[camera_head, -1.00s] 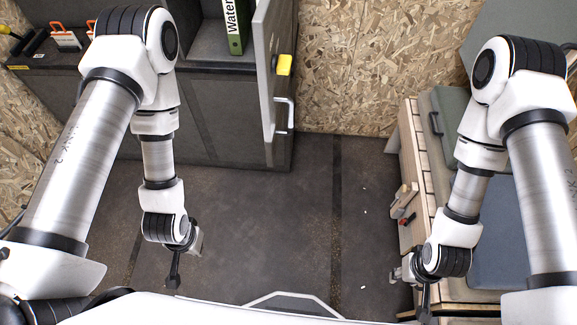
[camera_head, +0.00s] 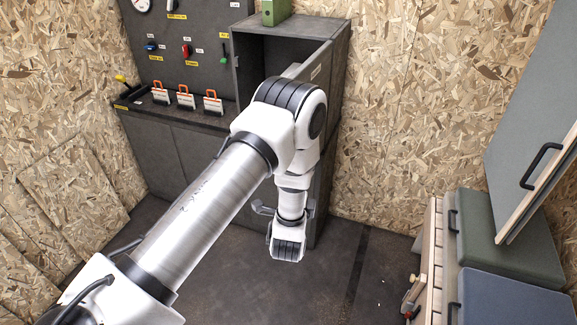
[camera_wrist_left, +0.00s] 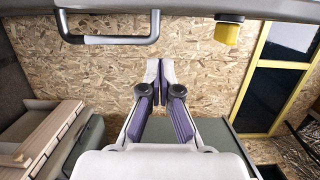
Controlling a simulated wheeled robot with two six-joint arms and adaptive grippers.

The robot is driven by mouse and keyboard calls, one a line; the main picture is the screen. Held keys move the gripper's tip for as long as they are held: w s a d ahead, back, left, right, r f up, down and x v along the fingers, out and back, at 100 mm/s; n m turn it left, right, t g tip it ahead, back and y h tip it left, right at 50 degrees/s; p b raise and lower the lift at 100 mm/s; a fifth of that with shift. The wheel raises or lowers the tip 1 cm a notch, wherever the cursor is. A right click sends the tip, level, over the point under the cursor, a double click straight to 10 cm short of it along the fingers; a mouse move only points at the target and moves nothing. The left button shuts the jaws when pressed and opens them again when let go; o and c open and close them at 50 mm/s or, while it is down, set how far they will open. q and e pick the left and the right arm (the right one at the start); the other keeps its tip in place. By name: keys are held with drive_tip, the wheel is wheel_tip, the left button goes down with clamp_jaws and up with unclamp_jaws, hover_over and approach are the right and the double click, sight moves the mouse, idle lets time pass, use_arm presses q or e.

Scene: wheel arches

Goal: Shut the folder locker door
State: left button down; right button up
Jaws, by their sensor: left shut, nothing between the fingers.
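The grey folder locker (camera_head: 338,62) stands at the top centre of the head view, its dark inside partly showing. Its door (camera_head: 315,70) stands open, swung out toward me, and my left arm hides much of it. In the left wrist view the door (camera_wrist_left: 185,9) crosses the top as a grey band. It carries a grey bar handle (camera_wrist_left: 108,40) and a yellow knob (camera_wrist_left: 228,34). My left gripper (camera_wrist_left: 160,68) is shut and empty, its fingertips below the door band in that picture. Contact with the door cannot be told. My right gripper is out of view.
A green folder (camera_head: 276,12) stands on top of the locker. A drawer bench with green and blue pads (camera_head: 505,245) stands at the right. The floor (camera_head: 340,265) between is clear.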

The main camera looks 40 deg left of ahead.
use_arm(q)
drive_tip(key=a+p, duration=0.1)
drive_tip(key=a, duration=0.1)
drive_tip(key=w+a+p, duration=0.1)
drive_tip(key=a, duration=0.1)
drive_tip(key=shift+a, duration=0.35)
